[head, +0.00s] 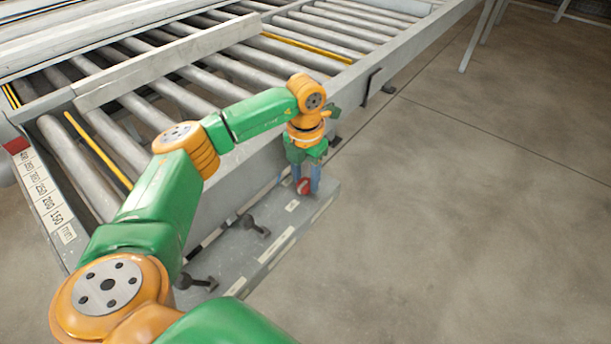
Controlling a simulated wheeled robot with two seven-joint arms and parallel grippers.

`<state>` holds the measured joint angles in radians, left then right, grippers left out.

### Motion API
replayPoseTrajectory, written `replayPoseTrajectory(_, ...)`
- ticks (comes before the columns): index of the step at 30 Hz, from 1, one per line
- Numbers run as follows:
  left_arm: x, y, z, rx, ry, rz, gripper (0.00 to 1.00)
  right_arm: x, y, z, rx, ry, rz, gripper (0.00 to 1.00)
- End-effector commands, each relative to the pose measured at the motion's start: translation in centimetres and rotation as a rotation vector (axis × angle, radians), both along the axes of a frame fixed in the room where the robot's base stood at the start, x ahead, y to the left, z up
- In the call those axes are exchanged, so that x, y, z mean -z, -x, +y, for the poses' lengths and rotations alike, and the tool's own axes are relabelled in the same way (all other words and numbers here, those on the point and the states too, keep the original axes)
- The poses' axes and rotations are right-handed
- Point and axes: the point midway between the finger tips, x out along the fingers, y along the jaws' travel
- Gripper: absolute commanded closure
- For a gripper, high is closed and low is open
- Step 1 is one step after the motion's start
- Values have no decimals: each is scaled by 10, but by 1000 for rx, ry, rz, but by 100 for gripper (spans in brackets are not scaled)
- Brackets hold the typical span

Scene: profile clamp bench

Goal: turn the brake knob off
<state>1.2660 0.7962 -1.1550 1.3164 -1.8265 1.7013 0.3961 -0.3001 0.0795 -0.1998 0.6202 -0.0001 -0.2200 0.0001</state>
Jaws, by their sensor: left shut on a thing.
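A red brake knob (303,186) is on the far end of the grey control panel (282,246) at the side of the roller bench. My left gripper (305,184) points down over it with its bluish fingers on either side, shut on the knob. The fingers hide part of the knob, and its exact angle is hard to tell. My right gripper is not in view.
Dark levers (252,226) stand on the nearer part of the panel. The roller bench (70,170) with its metal rail (165,62) fills the upper left. A numbered scale (45,200) runs along its near edge. Clear concrete floor (450,220) lies to the right.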

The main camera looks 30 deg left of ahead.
Motion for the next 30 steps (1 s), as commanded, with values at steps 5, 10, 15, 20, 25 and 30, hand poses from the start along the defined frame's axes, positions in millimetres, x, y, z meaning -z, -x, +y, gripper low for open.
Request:
replayPoseTrajectory(5,0,0,0,-1,0,1,100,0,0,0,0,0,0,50)
replayPoseTrajectory(10,0,0,0,-1,0,0,25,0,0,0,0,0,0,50)
replayPoseTrajectory(15,0,0,0,0,0,0,22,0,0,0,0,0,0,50)
replayPoseTrajectory(20,-2,0,0,0,0,-1,22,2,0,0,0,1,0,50)
replayPoseTrajectory(25,-35,-1,0,0,0,-6,22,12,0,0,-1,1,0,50)
replayPoseTrajectory(30,-64,-1,0,0,1,-3,22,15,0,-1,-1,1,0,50)
